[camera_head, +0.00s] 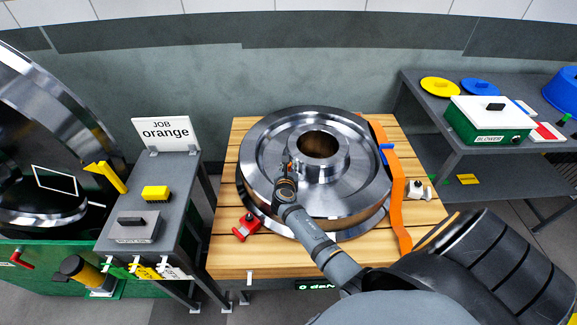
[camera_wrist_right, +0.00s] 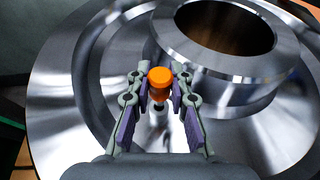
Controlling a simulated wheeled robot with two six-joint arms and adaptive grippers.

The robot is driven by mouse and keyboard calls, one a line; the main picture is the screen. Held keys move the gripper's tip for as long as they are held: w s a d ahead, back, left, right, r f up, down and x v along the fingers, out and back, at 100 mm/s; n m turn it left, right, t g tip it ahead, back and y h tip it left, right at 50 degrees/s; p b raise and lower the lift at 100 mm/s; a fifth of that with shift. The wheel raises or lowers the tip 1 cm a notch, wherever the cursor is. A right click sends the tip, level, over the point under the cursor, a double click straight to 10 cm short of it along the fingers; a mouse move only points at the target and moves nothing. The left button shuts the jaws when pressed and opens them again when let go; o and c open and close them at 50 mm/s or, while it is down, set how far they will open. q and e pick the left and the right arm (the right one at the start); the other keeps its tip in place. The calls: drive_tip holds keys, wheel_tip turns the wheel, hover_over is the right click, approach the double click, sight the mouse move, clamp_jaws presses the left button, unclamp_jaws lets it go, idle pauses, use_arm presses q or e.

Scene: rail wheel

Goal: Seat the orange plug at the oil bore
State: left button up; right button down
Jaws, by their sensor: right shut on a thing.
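The steel rail wheel (camera_head: 262,140) lies flat on a slatted wooden pallet (camera_head: 226,235). Its raised hub has a large central bore, and the wheel also shows in the right wrist view (camera_wrist_right: 60,120). The orange plug (camera_wrist_right: 159,84) is held upright between the fingers of my right gripper (camera_wrist_right: 160,95), close to the outer side of the hub. A small dark spot lies just below the plug; I cannot tell whether it is the oil bore or the plug's tip. In the head view, my right gripper (camera_head: 286,172) is over the wheel beside the hub. My left gripper is not in view.
A sign reading "JOB orange" (camera_head: 165,133) stands on a grey side table (camera_head: 185,180) at left. A red clamp (camera_head: 246,227) and an orange strap (camera_head: 395,190) are by the wheel. A right bench holds a green-white box (camera_head: 490,118) and yellow and blue discs.

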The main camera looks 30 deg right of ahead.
drive_tip(key=shift+f+b, duration=0.95)
drive_tip(key=shift+f, duration=0.25)
drive_tip(key=shift+r, duration=0.1)
drive_tip(key=shift+r+p, duration=0.2)
drive_tip(key=shift+p, duration=0.2)
drive_tip(key=shift+p, duration=0.4)
idle(1.4)
drive_tip(key=shift+f+b, duration=0.4)
drive_tip(key=shift+f, duration=0.05)
drive_tip(key=shift+s, duration=0.1)
drive_tip(key=shift+r+p, duration=0.15)
drive_tip(key=shift+p, duration=0.3)
